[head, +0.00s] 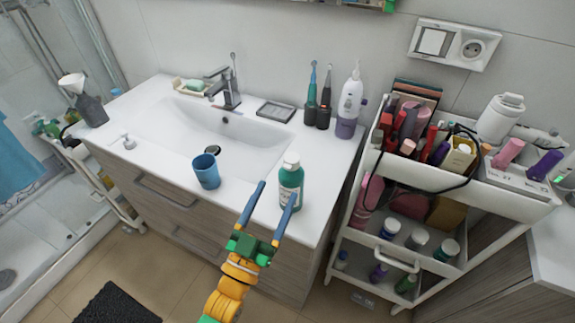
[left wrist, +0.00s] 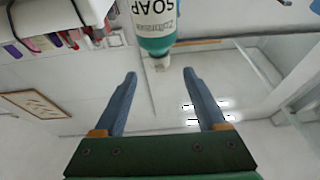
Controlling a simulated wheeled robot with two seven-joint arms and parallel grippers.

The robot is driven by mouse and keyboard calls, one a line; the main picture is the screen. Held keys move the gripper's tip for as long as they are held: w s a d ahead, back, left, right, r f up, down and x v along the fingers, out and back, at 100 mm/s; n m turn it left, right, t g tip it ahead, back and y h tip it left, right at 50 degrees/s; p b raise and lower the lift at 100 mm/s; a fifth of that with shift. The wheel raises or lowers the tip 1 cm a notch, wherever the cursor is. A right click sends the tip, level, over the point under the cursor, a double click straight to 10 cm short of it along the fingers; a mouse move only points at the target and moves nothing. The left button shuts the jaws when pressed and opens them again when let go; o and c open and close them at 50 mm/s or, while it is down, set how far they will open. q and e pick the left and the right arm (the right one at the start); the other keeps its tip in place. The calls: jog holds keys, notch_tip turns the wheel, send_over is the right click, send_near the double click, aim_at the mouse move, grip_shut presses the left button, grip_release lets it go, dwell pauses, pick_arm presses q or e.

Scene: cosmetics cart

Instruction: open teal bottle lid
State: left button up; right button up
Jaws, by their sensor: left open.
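The lid lines up with the gap between the open fingertips (left wrist: 160,75). I cannot tell whether a finger touches the bottle. My right gripper is not in view.
A blue cup (head: 206,172) stands left of the bottle beside the sink basin (head: 215,135). A white cart (head: 500,200) full of cosmetics is at the right.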

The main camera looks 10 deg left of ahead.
aim_at(286, 169)
pick_arm(q)
jog(key=shift+t+h, duration=0.3)
jog(key=p+x, duration=0.1)
jog(key=x, duration=0.2)
jog(key=r+p+x, duration=0.1)
jog(key=x, duration=0.2)
jog(key=shift+w+d+r, duration=0.1)
jog(key=shift+w+d, duration=0.1)
jog(key=shift+w, duration=0.2)
jog(key=shift+s, duration=0.15)
grip_shut()
